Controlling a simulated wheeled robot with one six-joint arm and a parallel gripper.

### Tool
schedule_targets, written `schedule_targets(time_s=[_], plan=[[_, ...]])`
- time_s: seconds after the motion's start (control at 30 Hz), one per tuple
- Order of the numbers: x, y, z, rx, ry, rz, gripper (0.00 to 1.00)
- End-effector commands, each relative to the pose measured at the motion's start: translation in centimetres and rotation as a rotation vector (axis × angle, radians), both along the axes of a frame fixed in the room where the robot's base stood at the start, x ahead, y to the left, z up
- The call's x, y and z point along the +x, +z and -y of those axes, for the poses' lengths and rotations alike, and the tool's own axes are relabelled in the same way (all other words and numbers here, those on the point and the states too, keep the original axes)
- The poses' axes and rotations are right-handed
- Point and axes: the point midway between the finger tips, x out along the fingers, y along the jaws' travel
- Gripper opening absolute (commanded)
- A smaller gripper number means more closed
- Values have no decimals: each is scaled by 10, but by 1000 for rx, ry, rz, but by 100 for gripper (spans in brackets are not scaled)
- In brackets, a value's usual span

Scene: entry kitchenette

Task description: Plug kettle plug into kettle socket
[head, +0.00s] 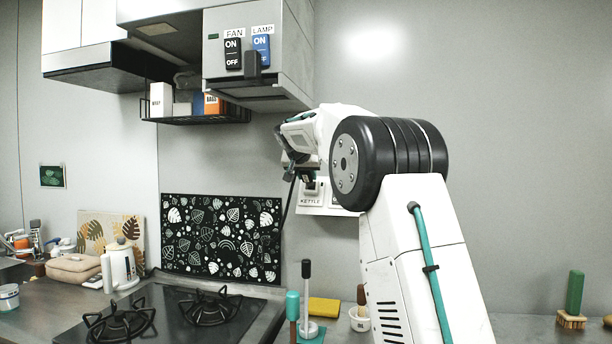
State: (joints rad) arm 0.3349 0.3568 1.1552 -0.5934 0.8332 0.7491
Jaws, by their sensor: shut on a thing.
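My gripper (302,176) is at the wall, close in front of the socket panel. It is shut on a dark kettle plug (308,182), which is small and partly hidden by the gripper and arm. A dark cord (288,208) hangs down from it. The kettle socket (311,199), labelled KETTLE, is on the white panel just below and behind the gripper. I cannot tell whether the plug touches the socket. The white kettle (121,267) stands at the left beside the stove.
The hood with FAN and LAMP switches (247,52) hangs above left of the gripper. A wire shelf (196,119) holds boxes. A black gas stove (170,312) is below. Upright-handled tools (306,300), a yellow sponge (324,307) and a cup (359,319) stand below the panel.

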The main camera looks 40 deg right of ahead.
Motion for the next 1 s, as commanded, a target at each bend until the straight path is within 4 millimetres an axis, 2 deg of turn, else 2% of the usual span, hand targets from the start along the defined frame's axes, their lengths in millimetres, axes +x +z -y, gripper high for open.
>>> schedule_targets(time_s=[1.0], plan=[[6,-6,7,0,0,0,5]])
